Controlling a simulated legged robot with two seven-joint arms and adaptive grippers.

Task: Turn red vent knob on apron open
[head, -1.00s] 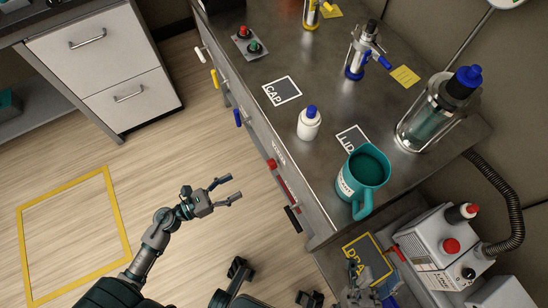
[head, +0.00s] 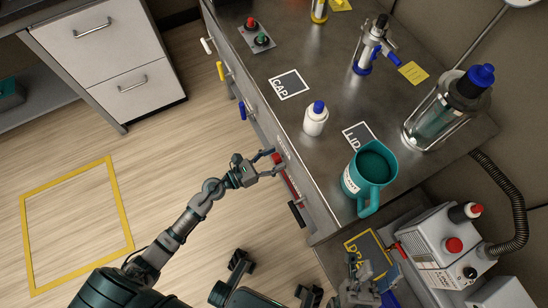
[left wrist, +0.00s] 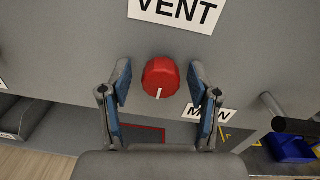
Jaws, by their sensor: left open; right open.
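The red vent knob (left wrist: 161,77) is on the grey apron below a white VENT label (left wrist: 178,12). A white line on the knob points toward the bottom of the left wrist view. My left gripper (left wrist: 161,88) is open, with one blue-padded finger on each side of the knob and gaps showing. My right gripper (head: 365,282) is open and empty at the lower right, near the DRAIN-side marked mat (head: 368,250).
Yellow (head: 220,71) and blue (head: 242,111) handles stick out of the apron. A black handle (head: 296,214) is on its near part. A teal jug (head: 371,174) and a white bottle (head: 316,119) stand on the bench top.

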